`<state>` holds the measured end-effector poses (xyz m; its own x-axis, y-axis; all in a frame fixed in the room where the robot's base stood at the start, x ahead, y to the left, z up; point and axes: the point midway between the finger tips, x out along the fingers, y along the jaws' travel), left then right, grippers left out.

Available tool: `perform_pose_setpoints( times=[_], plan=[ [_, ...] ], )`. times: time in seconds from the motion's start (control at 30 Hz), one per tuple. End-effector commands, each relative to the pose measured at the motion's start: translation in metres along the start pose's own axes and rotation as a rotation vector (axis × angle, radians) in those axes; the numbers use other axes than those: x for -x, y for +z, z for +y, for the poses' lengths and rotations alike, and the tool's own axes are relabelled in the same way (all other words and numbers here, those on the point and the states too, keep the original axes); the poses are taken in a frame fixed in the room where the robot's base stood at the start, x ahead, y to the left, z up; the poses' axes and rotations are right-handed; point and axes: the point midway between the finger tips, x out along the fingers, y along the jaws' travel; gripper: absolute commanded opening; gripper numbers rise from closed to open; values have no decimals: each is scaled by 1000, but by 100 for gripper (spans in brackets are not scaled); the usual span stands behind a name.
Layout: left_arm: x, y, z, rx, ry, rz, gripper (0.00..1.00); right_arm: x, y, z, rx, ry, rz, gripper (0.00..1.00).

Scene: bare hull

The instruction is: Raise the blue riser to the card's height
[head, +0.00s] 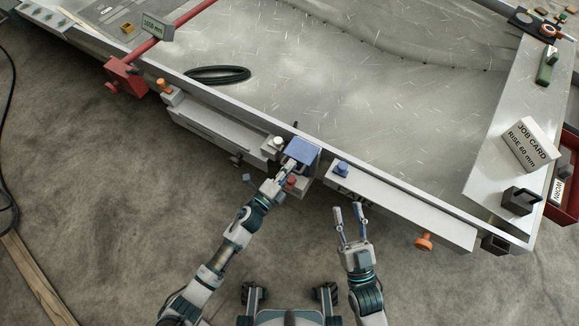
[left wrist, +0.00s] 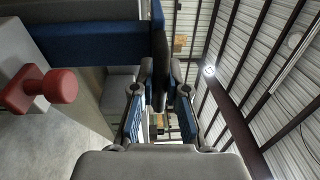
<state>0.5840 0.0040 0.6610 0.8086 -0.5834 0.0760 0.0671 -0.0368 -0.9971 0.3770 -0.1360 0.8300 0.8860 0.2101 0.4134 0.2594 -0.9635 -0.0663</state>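The blue riser (head: 302,152) is a block at the hull's near edge, between two pale side ledges. My left gripper (head: 289,163) reaches its lower left side, fingers close together. In the left wrist view, the blue riser (left wrist: 90,42) fills the upper left, and the dark fingertips (left wrist: 160,72) close around a thin upright blue edge of it; the exact contact is partly hidden. The white job card (head: 530,144) at the right reads "RISE 60 mm". My right gripper (head: 348,209) is open and empty, below the right ledge and away from the riser.
A red knob (head: 291,182) sits just below the riser; it also shows in the left wrist view (left wrist: 40,90). A white knob (head: 278,142) and a blue knob (head: 342,168) flank it. An orange knob (head: 424,241) is at the right ledge. The metal hull floor (head: 370,100) is mostly clear.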

Motion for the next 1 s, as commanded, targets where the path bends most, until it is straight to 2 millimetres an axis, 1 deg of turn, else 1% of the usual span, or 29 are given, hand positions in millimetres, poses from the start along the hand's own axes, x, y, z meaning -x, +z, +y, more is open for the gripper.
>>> perform_pose_setpoints(
  times=[0.03,0.23,0.37,0.47,0.67,0.8,0.9,1.0],
  plan=[
    [0,-2,1,2,1,4,0,0,0,0,0,0,0,40],
    [0,-3,-1,3,0,6,0,-1,0,0,1,0,-6,40],
    [-2,-3,-13,1,-4,7,0,0,12,2,11,2,-127,40],
    [-3,-3,-26,-1,-8,8,0,4,27,5,20,8,-260,40],
    [-5,-4,-45,-1,-9,9,0,24,61,13,34,25,-547,40],
    [-6,-4,-56,0,-9,9,0,47,80,19,42,39,-738,40],
    [-6,-4,-61,1,-8,10,0,61,89,22,44,47,-839,40],
    [-6,-5,-63,2,-7,10,0,71,94,23,45,51,-901,40]
  ],
)
